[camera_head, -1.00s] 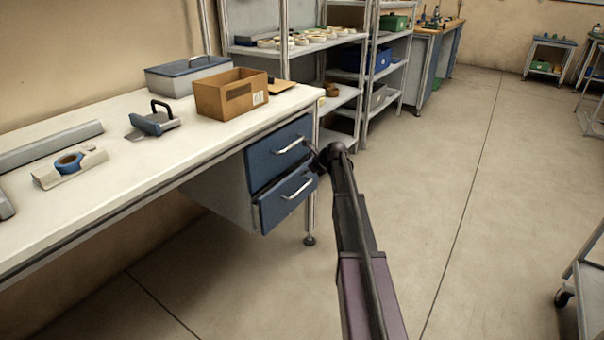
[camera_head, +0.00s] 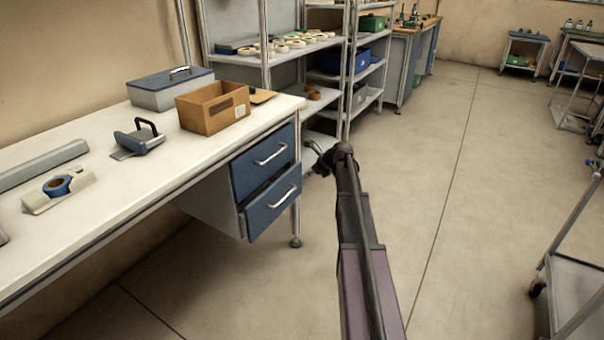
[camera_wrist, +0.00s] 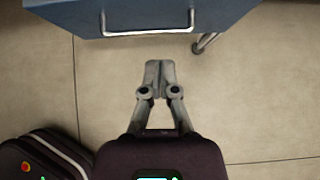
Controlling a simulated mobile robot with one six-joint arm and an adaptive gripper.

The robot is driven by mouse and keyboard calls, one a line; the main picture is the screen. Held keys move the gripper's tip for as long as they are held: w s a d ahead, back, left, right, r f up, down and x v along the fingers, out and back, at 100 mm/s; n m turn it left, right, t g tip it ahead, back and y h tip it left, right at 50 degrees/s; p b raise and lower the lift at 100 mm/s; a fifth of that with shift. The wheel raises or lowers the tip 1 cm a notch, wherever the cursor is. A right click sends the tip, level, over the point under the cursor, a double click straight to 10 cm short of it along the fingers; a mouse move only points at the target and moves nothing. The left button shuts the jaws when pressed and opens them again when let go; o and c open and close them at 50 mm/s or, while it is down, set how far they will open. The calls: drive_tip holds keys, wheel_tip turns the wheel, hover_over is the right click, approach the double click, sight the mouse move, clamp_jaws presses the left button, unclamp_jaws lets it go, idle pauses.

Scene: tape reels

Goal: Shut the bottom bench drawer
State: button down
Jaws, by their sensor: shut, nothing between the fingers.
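The bottom bench drawer (camera_head: 272,210) has a blue front with a silver bar handle. It stands slightly out from the cabinet, its front a little proud of the top drawer (camera_head: 263,160), which looks shut. My gripper (camera_head: 312,150) is to the right of the drawer fronts in the head view, apart from them; my wrist partly hides it. In the wrist view my gripper (camera_wrist: 160,66) is shut and empty, its fingertips together over the floor. A blue drawer front (camera_wrist: 230,12) with a silver handle lies just beyond the fingertips; I cannot tell which drawer it is.
A bench leg (camera_head: 296,220) stands right of the drawers. Shelving (camera_head: 290,52) is behind. A trolley (camera_head: 575,280) is at the right; floor between is clear.

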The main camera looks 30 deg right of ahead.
sight(264, 196)
drive_tip(key=shift+s+d+r, duration=0.2)
drive_tip(key=shift+s+r, duration=0.15)
drive_tip(key=shift+r, duration=0.1)
drive_tip(key=s+a+f+t+y+b, duration=0.3)
drive_tip(key=s+a+b, duration=0.5)
drive_tip(key=b, duration=0.4)
wheel_tip(264, 196, down, 2)
drive_tip(key=shift+s+f+t, duration=0.1)
drive_tip(key=shift+s+t, duration=0.2)
drive_tip(key=shift+t, duration=0.5)
drive_tip(key=shift+w+a, duration=0.15)
drive_tip(key=b+x, duration=0.1)
drive_tip(key=x, duration=0.3)
drive_tip(key=b+x, duration=0.1)
drive_tip(key=x, duration=0.3)
drive_tip(key=b+x, duration=0.1)
drive_tip(key=x, duration=0.3)
drive_tip(key=shift+w+a+r, duration=0.15)
drive_tip(key=shift+w+r, duration=0.1)
drive_tip(key=shift+w, duration=0.2)
drive_tip(key=shift+w+a, duration=0.3)
